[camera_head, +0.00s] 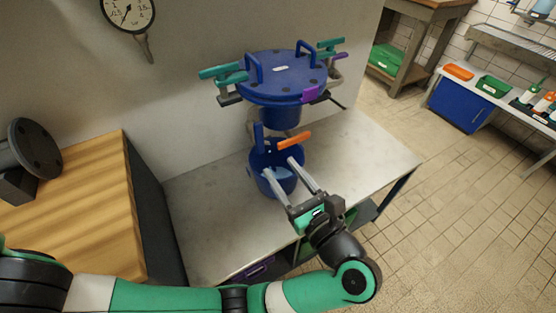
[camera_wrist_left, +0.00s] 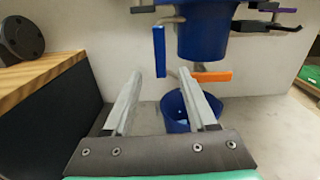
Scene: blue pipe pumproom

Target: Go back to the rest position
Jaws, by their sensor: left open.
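My left gripper (camera_head: 280,172) is open, with its two pale fingers apart and nothing seen between them. In the head view its fingertips overlap a blue bucket (camera_head: 259,183) standing on the metal table. In the left wrist view the fingers (camera_wrist_left: 168,84) point toward the wall, and the bucket (camera_wrist_left: 178,106) shows behind the right finger. Whether the fingers touch the bucket cannot be told. My green left arm comes in along the bottom of the head view. My right gripper is not in view.
A blue lidded vessel (camera_head: 290,78) with teal and purple handles hangs above the bucket. An orange handle (camera_head: 294,140) and a blue lever (camera_head: 258,135) are close by the fingers. A wooden worktop (camera_head: 85,195) is at left. The metal table (camera_head: 205,205) is bare left of the bucket.

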